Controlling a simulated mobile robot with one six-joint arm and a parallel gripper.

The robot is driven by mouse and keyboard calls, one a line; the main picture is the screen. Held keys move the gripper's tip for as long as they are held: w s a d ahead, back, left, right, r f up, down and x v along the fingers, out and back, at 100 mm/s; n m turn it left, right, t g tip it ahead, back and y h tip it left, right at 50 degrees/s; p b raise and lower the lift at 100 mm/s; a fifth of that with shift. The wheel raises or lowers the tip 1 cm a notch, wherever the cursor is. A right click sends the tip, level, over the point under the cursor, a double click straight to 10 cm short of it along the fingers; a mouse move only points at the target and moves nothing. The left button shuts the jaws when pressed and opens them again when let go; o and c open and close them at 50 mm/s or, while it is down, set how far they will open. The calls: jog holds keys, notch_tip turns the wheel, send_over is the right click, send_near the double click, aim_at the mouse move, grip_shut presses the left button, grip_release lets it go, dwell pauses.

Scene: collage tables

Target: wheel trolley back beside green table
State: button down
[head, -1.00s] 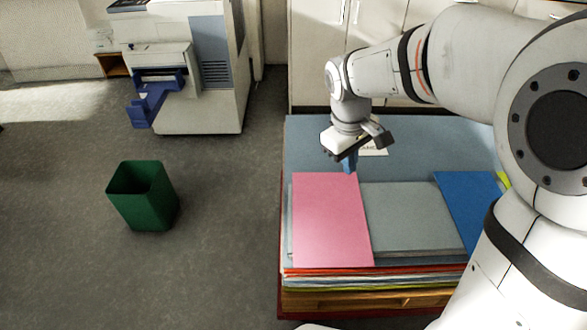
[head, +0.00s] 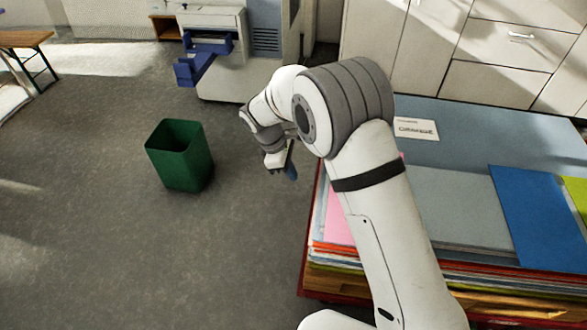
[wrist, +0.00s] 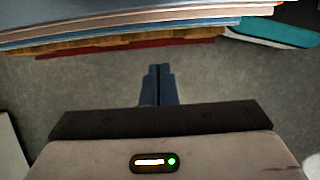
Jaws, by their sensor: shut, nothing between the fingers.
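My gripper (head: 291,172) hangs over the grey floor just left of the stack of coloured sheets; its blue fingers also show in the wrist view (wrist: 160,72), closed together and empty. The low stand (head: 312,235) with a red edge carries sheets in pink, grey, blue and other colours, with a small printed card (head: 416,129) on top. Whether this stand is the trolley, or has wheels, I cannot tell. My arm hides part of it. I see no green table. A brown-topped table (head: 22,40) stands at the far left.
A green bin (head: 180,157) stands on the floor left of my gripper. A printer (head: 228,85) with blue trays stands at the back. White cabinets (head: 420,50) line the back right. The floor at left is largely clear.

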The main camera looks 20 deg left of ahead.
jog(key=w+d+f, duration=0.1)
jog(key=d+f, duration=0.4)
jog(key=d, duration=0.1)
jog(key=shift+w+f+b, duration=0.2)
jog(key=shift+b, duration=0.25)
jog(key=shift+d, duration=0.25)
